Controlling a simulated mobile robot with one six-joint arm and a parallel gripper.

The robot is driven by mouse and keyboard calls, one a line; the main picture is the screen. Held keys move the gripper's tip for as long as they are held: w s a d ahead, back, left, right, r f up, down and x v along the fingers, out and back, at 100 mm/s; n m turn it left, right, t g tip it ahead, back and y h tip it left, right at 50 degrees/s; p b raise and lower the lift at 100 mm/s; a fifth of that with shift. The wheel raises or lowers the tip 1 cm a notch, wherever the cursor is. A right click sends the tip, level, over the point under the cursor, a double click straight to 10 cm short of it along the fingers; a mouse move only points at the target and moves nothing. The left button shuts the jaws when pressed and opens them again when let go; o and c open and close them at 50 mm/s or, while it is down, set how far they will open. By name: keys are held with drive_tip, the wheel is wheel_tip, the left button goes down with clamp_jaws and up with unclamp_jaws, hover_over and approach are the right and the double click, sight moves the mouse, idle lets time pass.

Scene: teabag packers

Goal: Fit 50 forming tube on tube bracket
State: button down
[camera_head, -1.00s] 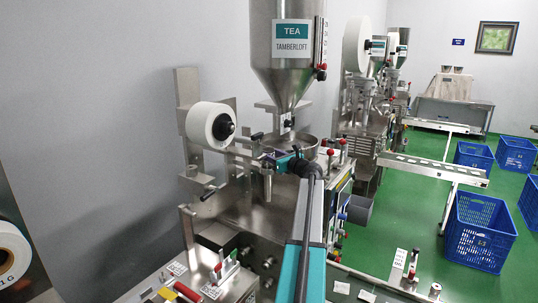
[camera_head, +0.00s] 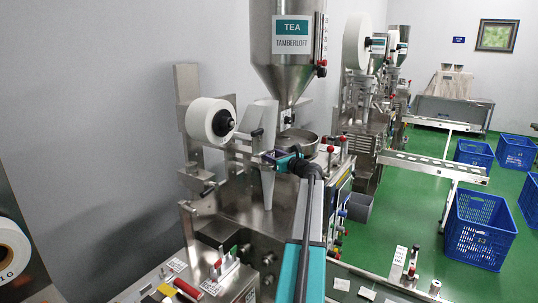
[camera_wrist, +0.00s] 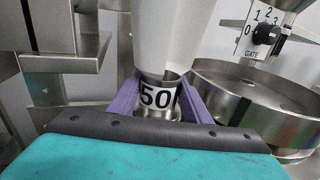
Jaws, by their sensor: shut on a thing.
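The 50 forming tube (camera_wrist: 158,97) is a short metal tube with a black "50" on a white label, upright in the wrist view. My gripper (camera_wrist: 157,103) has its purple jaws shut on it, one on each side. In the head view my gripper (camera_head: 274,156) is at the machine below the tea hopper. White film (camera_wrist: 165,35) comes down to the tube from above and hides its upper part. In the head view the film (camera_head: 267,186) also hangs below my jaws. The tube bracket is hidden or cannot be told from the metal parts around it.
A white film roll (camera_head: 211,121) is on the machine's left. The TEA hopper (camera_head: 287,50) stands above and behind. A round metal pan (camera_wrist: 255,92) is close on the right of my jaws, and a metal ledge (camera_wrist: 65,63) on the left.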

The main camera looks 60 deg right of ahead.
drive_tip(key=c, duration=0.9)
unclamp_jaws()
drive_tip(key=shift+f, duration=0.1)
drive_tip(key=shift+s, duration=0.1)
drive_tip(key=b+v, duration=0.3)
drive_tip(key=v, duration=1)
drive_tip(key=shift+s+b, duration=0.3)
drive_tip(key=shift+b, duration=0.05)
drive_tip(key=shift+s, duration=0.1)
